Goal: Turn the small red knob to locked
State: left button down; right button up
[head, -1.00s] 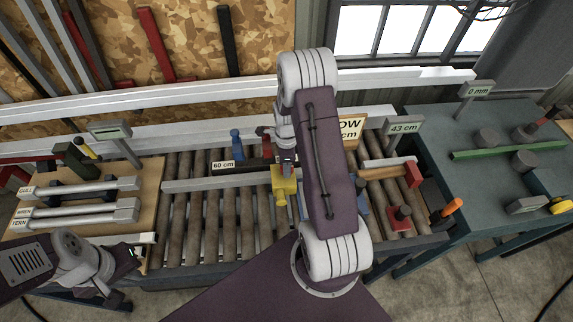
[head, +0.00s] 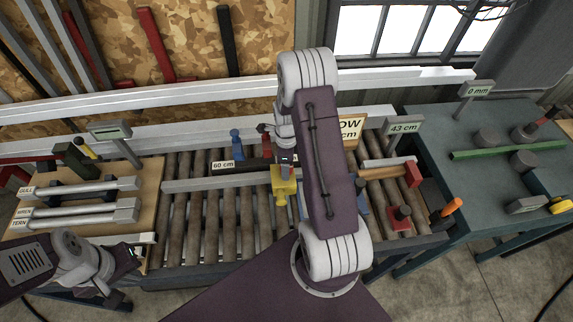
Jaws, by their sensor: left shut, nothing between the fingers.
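A small red part (head: 264,128), possibly the red knob, shows just left of my right wrist above the roller bed; the arm covers what lies beside it, and its setting cannot be read. My right arm stands across the middle of the view. Its gripper (head: 285,166) points down in front of a yellow block (head: 284,186); its fingers are too hidden to tell open from shut, and I cannot tell whether it touches anything. My left gripper (head: 136,252) is shut and empty at the lower left, by the board's front edge, far from the red part.
A roller bed (head: 215,225) carries a rail, a blue peg (head: 236,140), and a red block with a dark knob (head: 400,220). A grey table (head: 450,185) with a green bar (head: 508,150) stands right.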

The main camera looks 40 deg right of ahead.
notch_tip(320, 180, up, 9)
jog(key=b, duration=0.1)
dwell(0.5)
jog(key=shift+a, duration=0.1)
jog(key=s+a+r+n+t+b, duration=0.1)
jog(key=s+a+r+n+b, duration=0.15)
jog(key=a+n, duration=0.7)
jog(key=s+a+f+n, duration=0.2)
jog(key=s+a+n, duration=0.4)
jog(key=n, duration=1)
jog(key=s, duration=0.2)
jog(key=shift+s+f, duration=0.35)
